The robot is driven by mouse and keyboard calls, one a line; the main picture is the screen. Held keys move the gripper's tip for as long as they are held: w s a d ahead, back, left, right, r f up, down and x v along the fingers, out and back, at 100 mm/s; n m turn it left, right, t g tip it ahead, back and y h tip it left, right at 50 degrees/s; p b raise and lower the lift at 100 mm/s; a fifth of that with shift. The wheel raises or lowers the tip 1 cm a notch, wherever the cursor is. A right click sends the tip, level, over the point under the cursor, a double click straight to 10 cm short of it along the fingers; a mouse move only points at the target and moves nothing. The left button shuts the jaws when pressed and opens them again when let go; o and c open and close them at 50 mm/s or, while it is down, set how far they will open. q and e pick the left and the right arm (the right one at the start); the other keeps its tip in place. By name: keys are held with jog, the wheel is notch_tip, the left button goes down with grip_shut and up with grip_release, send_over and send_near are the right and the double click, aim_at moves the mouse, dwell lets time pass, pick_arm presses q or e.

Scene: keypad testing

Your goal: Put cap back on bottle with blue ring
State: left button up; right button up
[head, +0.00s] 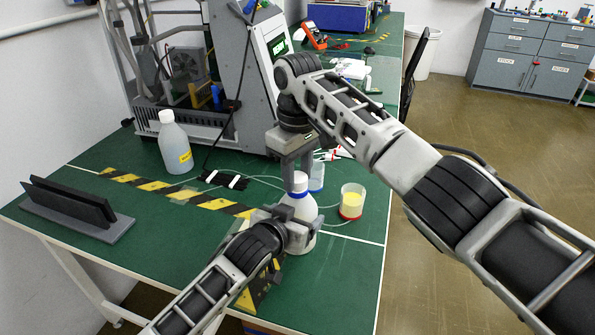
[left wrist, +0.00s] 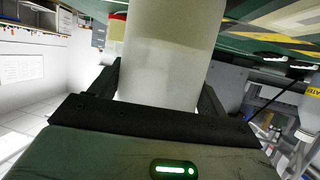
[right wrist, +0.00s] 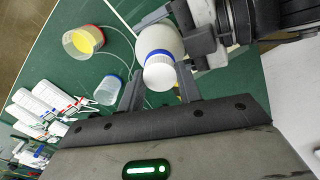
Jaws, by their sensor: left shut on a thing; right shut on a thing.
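The white bottle with the blue ring (head: 302,207) stands upright near the table's front right edge. My left gripper (head: 287,228) is shut on its body; in the left wrist view the pale bottle body (left wrist: 165,60) fills the space between the fingers. The white cap (head: 299,182) is at the bottle's top, directly above the blue ring; it also shows in the right wrist view (right wrist: 159,76). My right gripper (head: 298,168) points down from above and is shut on the cap. Whether the cap is seated on the thread cannot be told.
A beaker of yellow liquid with a red base (head: 352,201) and a blue-tinted beaker (head: 316,177) stand close behind the bottle. A yellow-labelled bottle (head: 175,147) and a black-and-grey stand (head: 75,208) are at the left. A large machine (head: 255,75) stands behind.

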pick_arm(q)
jog(key=shift+f, duration=0.1)
pick_arm(e)
jog(key=o, duration=1.2)
jog(key=shift+c, duration=0.2)
jog(key=shift+r, duration=0.1)
notch_tip(320, 180, up, 12)
pick_arm(q)
jog(key=o, duration=1.9)
jog(key=shift+o, duration=0.2)
